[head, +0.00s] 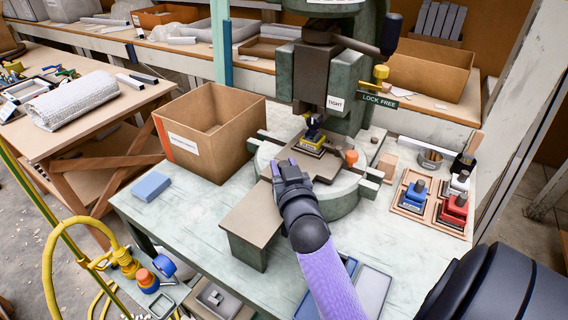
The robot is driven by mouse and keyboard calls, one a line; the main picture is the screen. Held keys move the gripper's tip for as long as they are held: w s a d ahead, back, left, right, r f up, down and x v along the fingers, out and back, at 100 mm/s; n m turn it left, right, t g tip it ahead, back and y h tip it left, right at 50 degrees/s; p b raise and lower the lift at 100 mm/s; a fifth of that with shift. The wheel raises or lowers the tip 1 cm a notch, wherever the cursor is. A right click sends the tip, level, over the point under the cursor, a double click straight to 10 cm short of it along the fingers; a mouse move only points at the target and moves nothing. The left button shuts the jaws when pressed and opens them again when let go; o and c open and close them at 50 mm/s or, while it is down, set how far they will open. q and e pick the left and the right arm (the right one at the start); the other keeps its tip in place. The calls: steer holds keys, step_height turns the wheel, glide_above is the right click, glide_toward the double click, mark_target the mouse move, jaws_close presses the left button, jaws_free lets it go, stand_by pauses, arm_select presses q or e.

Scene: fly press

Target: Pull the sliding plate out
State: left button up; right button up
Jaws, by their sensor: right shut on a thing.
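The fly press (352,80) stands at the back of the green-white bench. The brown sliding plate (322,164) lies on its round base, below the ram, with a yellow and black die (313,142) on it. My right gripper (284,166) is at the near left edge of the plate, shut on it; my fingers and wrist hide the exact contact. A brown ledge (252,212) extends from the base toward the front left, under and beside my wrist. My left gripper is not in view.
An open cardboard box (208,130) stands left of the press, and a blue block (151,187) lies at the bench's left. Trays with blue and red tools (436,200) are at the right. An orange knob (351,157) stands on the base.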

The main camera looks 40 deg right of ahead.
jaws_close()
stand_by(0.8)
